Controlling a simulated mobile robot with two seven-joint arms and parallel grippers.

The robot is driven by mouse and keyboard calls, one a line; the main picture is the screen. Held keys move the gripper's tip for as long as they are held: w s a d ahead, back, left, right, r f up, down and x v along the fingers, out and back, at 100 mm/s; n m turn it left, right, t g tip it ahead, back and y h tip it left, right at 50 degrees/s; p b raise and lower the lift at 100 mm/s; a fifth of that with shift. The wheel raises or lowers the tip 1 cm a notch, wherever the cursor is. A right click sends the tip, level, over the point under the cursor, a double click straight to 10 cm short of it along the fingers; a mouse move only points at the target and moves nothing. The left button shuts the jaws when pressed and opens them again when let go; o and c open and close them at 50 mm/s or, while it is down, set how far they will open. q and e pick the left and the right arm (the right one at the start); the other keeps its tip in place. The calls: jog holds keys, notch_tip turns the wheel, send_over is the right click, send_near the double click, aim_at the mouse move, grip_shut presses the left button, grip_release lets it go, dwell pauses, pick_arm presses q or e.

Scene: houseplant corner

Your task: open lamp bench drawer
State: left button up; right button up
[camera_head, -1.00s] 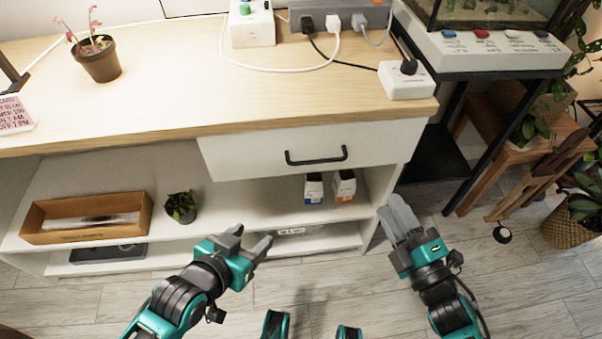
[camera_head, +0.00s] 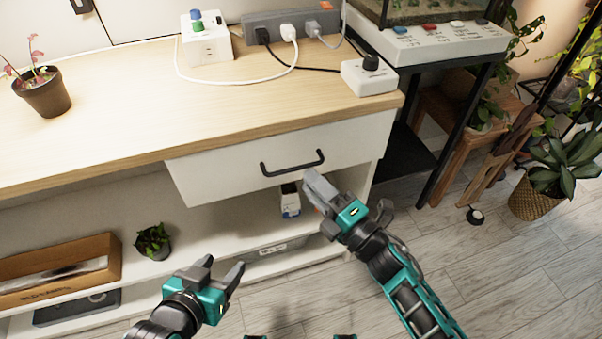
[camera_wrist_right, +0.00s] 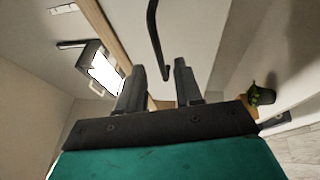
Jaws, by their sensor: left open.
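My right gripper (camera_head: 312,178) is just below and in front of the handle's right end. In the right wrist view the same gripper (camera_wrist_right: 158,80) has its two fingers apart, with nothing between them, and the handle (camera_wrist_right: 157,40) lies ahead of the fingertips. My left gripper (camera_head: 222,268) is open and empty, low in front of the shelf, away from the drawer.
The bench top (camera_head: 130,120) carries a potted plant (camera_head: 42,92), a power strip (camera_head: 290,22) and white boxes with cables. The shelf below holds a cardboard box (camera_head: 60,270), a small plant (camera_head: 153,241) and a small carton (camera_head: 290,200).

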jog(key=shift+x, duration=2.05)
jog(key=shift+c, duration=0.3)
grip_shut()
